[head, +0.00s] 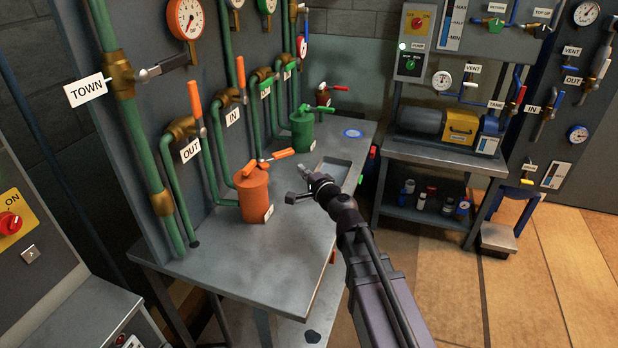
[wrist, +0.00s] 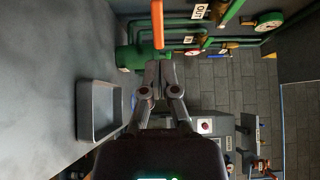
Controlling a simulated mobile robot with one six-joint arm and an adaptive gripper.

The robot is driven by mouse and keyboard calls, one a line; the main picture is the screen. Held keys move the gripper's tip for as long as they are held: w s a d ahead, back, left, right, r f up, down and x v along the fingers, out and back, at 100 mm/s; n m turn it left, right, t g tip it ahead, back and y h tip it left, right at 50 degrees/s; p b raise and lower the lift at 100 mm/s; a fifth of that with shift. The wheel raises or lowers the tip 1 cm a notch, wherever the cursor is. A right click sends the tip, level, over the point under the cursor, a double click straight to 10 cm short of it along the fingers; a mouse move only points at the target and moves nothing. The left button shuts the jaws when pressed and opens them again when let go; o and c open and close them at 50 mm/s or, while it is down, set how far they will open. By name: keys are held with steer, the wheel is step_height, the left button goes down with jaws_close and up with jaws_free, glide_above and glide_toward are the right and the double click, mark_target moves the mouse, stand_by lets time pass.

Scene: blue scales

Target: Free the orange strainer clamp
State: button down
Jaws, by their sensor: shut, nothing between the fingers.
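The orange strainer (head: 253,198) is an upright pot on the near part of the grey bench, joined to green pipes. Its orange clamp (head: 280,155) lies across the lid, with a lever pointing right. My gripper (head: 304,171) is to the right of the strainer, above the bench and apart from the clamp. In the wrist view my gripper (wrist: 158,66) has its fingertips together with nothing between them. An orange bar (wrist: 158,24) shows just beyond the tips there; I cannot tell for sure that it is the clamp lever.
A green strainer (head: 302,130) stands farther back. A shallow tray (wrist: 80,112) is on the bench (head: 225,260). Orange-handled valves (head: 195,95) and green pipes rise behind the strainer. A second workstation (head: 440,155) stands at the right. The bench front is clear.

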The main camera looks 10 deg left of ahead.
mark_target(284, 155)
steer(key=x, duration=0.8)
steer(key=shift+d, duration=0.1)
steer(key=shift+a, duration=0.25)
